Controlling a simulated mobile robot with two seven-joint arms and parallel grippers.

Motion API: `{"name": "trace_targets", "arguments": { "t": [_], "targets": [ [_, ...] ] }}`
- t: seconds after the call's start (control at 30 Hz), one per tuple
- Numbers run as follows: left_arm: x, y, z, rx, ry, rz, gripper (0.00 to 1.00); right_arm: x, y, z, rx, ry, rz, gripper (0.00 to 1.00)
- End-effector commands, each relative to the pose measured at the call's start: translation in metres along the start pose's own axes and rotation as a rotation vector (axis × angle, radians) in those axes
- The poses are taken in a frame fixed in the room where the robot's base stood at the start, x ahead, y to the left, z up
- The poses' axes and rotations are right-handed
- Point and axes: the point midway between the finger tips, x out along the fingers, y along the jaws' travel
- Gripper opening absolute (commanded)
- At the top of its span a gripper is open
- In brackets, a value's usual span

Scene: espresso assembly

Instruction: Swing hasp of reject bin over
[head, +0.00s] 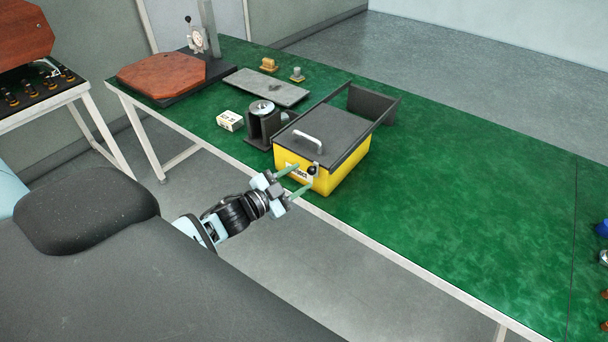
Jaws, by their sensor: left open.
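The reject bin (345,173) is a yellow box with a dark grey lid (322,132) and a light lid handle (308,139). It stands at the front edge of the green table. The hasp (313,169) is a small dark piece with a round knob on the bin's front face, near the lid edge. My left gripper (300,178) is open, its two greenish fingers pointing at the bin's front near the hasp and the white label. I cannot tell whether a finger touches the hasp. My right gripper is not in view.
Left of the bin stand a dark holder with a metal cylinder (262,108) and a small white box (230,120). Behind are a grey plate (268,87) and small brass and grey parts.

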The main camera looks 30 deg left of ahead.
Motion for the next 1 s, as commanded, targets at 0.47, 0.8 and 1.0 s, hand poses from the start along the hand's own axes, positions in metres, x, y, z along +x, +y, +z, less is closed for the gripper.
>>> {"name": "trace_targets", "arguments": {
  "t": [0.47, 0.8, 1.0],
  "targets": [
    [-0.045, 0.0, 0.0, 0.001, 0.0, 0.0, 0.45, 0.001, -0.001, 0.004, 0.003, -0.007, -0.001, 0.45],
    [-0.045, 0.0, 0.0, 0.001, 0.0, 0.0, 0.45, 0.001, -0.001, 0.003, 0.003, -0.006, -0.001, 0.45],
    [-0.045, 0.0, 0.0, 0.0, 0.0, 0.0, 0.45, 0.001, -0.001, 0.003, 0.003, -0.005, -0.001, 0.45]
  ]
}}
